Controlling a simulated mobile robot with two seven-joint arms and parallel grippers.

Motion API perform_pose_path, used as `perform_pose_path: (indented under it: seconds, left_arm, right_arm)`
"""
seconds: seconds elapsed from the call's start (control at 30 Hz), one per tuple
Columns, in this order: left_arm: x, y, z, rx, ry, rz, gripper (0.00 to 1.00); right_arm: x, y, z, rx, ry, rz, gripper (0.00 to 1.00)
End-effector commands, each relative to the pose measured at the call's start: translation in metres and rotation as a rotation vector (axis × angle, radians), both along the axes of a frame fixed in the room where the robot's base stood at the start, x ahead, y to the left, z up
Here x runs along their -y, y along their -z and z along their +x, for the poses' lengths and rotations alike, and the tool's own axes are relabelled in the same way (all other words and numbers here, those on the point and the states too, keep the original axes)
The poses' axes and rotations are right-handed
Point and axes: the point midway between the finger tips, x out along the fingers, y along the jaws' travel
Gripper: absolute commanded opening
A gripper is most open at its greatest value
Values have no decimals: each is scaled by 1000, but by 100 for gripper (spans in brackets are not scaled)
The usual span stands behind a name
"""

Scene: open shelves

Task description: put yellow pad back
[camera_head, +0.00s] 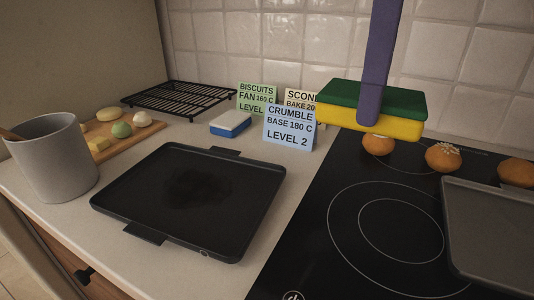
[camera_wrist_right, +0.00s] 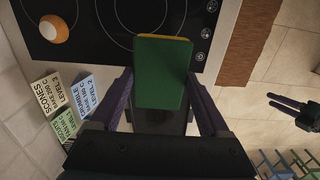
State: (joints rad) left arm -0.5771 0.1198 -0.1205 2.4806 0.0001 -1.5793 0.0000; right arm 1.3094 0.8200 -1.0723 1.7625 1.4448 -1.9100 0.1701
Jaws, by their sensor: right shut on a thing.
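The yellow pad (camera_head: 372,123) is a block with a yellow lower layer and a green upper layer. My right gripper (camera_head: 378,95) is shut on it and holds it in the air above the back left part of the hob. In the right wrist view the green face of the pad (camera_wrist_right: 162,75) shows between my two purple fingers (camera_wrist_right: 163,100). A blue and white pad (camera_head: 230,123) lies on the counter behind the black tray. My left gripper (camera_wrist_right: 287,104) shows small at the right of the wrist view, over the floor, with its opening unclear.
Label cards, including a blue one (camera_head: 289,128), stand right of the blue pad. A black tray (camera_head: 140,203), grey pot (camera_head: 52,160), wire rack (camera_head: 180,98) and board (camera_head: 135,137) occupy the counter. Buns (camera_head: 443,157) and a grey tray (camera_head: 490,235) are on the hob (camera_head: 330,250).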

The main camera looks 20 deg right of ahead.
Motion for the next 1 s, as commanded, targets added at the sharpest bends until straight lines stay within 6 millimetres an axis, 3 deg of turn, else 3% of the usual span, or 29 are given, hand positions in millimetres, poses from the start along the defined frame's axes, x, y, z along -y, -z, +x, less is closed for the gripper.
perform_pose_path:
  seconds: [0.03,0.2,0.4,0.57,0.8,1.0]
  left_arm:
    - [0,5,0,-1,0,0,39]
    - [0,13,-1,-3,0,0,39]
    - [0,19,-1,-4,-1,0,39]
    - [0,21,-1,-4,-1,0,39]
    - [0,27,-1,-4,-1,0,39]
    - [0,27,-1,-5,-1,1,39]
  right_arm:
    - [1,18,-1,-7,1,-2,19]
    - [1,69,-2,-7,0,-2,19]
    - [0,114,-1,-4,0,-2,19]
    - [0,128,0,0,0,0,19]
    - [0,164,-1,-2,-1,-1,19]
    - [0,170,0,0,-1,-1,19]
